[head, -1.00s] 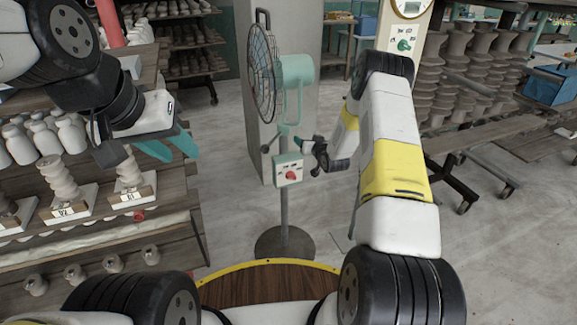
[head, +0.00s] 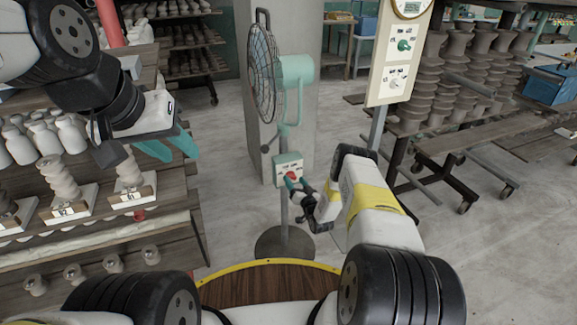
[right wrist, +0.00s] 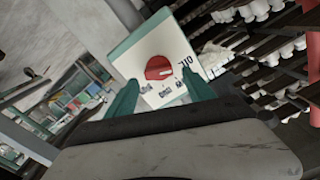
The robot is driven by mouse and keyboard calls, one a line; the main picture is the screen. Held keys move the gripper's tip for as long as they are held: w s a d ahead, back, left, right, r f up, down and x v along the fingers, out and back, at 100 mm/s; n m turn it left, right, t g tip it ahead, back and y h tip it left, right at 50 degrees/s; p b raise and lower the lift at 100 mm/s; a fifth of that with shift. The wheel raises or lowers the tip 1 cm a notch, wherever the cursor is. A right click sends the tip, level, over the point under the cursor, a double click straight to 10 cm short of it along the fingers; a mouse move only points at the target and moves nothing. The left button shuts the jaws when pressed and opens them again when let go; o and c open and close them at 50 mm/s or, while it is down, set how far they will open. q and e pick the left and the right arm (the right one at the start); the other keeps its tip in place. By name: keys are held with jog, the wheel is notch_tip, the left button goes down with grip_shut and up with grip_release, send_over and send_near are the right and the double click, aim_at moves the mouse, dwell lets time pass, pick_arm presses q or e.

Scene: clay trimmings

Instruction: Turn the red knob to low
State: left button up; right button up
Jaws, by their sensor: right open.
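The red knob (head: 291,176) sits on the white face of a small control box (head: 281,171) on the stand of a teal fan. In the right wrist view the knob (right wrist: 158,68) is round and red with a pale pointer mark, and small printed labels lie around it. My right gripper (head: 291,185) is just in front of the box; its teal fingers (right wrist: 155,95) are apart, one on each side of the knob, with nothing between them. Contact with the knob cannot be told. My left gripper (head: 168,147) has its teal fingers spread over the shelf at left, empty.
The fan (head: 264,75) stands on a pole with a round base (head: 285,244). A panel with a green knob (head: 404,45) is behind at right. Shelves with white pottery (head: 70,135) fill the left. The grey floor right of the fan is open.

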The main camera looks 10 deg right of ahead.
jog(key=shift+x, duration=1.1)
jog(key=shift+c, duration=0.4)
grip_shut()
jog(key=shift+d, duration=0.1)
